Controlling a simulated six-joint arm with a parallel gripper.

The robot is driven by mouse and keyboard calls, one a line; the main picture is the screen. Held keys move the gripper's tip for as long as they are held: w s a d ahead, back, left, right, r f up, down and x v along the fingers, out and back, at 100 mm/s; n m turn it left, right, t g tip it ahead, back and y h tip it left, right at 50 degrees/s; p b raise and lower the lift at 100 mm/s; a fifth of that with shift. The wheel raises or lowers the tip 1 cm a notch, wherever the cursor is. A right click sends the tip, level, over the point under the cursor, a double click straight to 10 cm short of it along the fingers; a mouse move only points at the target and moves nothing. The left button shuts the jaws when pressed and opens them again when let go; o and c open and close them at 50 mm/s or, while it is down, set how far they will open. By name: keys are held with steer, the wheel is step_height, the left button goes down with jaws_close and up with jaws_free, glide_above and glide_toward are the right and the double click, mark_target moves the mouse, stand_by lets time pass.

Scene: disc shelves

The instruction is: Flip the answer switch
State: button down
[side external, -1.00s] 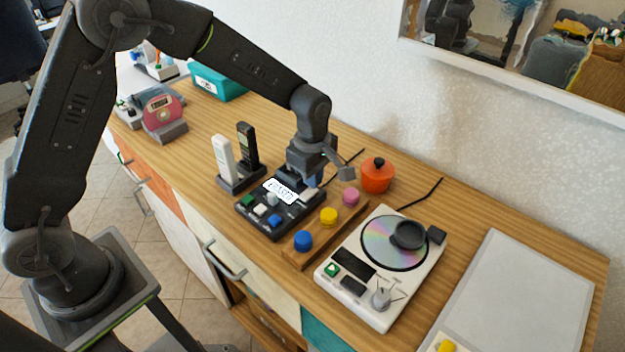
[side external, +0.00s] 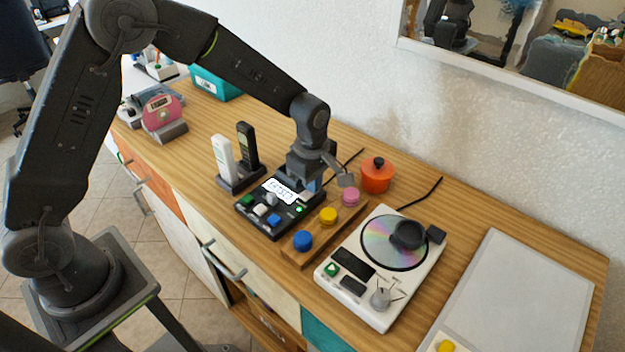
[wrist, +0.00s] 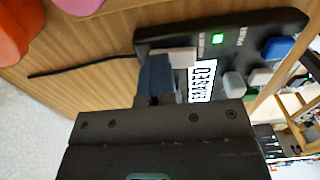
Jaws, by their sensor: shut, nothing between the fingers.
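The black answering machine (side external: 270,229) lies on the wooden counter below my gripper. It has a lit display (side external: 282,191), several coloured buttons and a glowing green light (side external: 299,209). In the wrist view its display (wrist: 203,80) is partly covered by my gripper, and the green light (wrist: 218,39) is lit. A whitish switch piece (wrist: 172,56) sits at the machine's edge, right at my fingertips; I cannot tell whether they touch. My gripper (side external: 312,186) is shut and empty, with its bluish fingers (wrist: 155,78) pointing down at the machine's far end.
A wooden block (side external: 290,252) with blue, yellow and pink knobs stands just right of the machine. A white disc player (side external: 330,288) lies further right. An orange pot (side external: 377,176) is behind the block. Two handsets in a dark cradle (side external: 240,183) stand to the left.

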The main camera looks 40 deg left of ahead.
mark_target(308, 192)
steer(key=shift+s+r, duration=0.15)
steer(key=shift+s, duration=0.6)
step_height(308, 192, up, 14)
stand_by(0.3)
